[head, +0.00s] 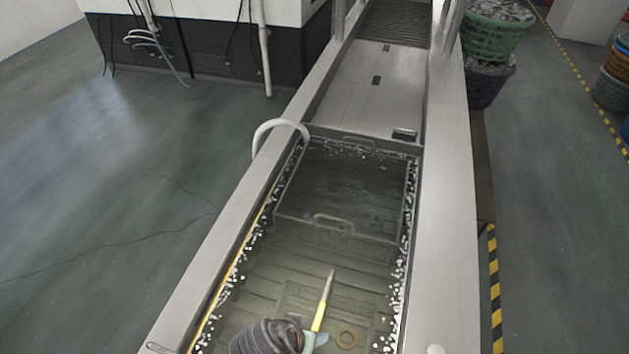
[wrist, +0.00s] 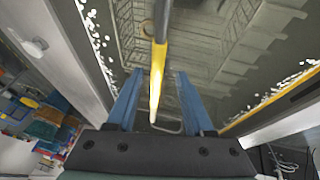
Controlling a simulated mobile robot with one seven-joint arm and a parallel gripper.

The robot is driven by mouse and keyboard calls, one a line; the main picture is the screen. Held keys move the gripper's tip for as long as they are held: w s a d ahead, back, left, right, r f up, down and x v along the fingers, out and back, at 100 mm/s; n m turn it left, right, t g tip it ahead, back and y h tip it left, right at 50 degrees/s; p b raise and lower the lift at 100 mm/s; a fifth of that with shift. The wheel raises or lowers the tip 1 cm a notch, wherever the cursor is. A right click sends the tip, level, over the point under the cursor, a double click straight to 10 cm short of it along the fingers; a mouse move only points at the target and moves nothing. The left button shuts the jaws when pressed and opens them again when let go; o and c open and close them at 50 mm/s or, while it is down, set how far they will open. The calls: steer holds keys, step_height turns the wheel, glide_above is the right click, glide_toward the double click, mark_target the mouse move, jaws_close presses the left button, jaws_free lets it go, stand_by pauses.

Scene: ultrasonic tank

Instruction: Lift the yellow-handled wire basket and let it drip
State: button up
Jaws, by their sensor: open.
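A yellow handle (head: 320,312) with a grey far end rises over the liquid in the steel tank (head: 456,200). In the wrist view, the yellow handle (wrist: 157,75) runs between the blue fingers of my gripper (wrist: 159,80). The fingers are open, with a gap on each side; I cannot tell whether either touches it. In the head view, my gripper (head: 309,341) is at the handle's near end, mostly hidden by my wrist. Faint wire mesh (head: 300,292) shows under the liquid below the handle; how it joins the handle is unclear.
A dark submerged basket (head: 334,221) with grey handles sits farther along the tank. A brass-coloured ring (head: 346,339) lies beside the yellow handle. White bubbles line the tank walls. A white curved pipe (head: 275,124) arches over the left rim. A flat steel deck (head: 372,90) lies beyond.

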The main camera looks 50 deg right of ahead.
steer(key=x, duration=0.3)
steer(key=shift+s+d+p, duration=0.15)
steer(key=shift+d+p, duration=0.2)
steer(key=shift+p, duration=0.05)
steer(key=shift+d+f, duration=0.2)
steer(key=shift+f, duration=0.45)
steer(key=shift+f, duration=0.25)
jaws_close()
steer(key=shift+r, duration=0.1)
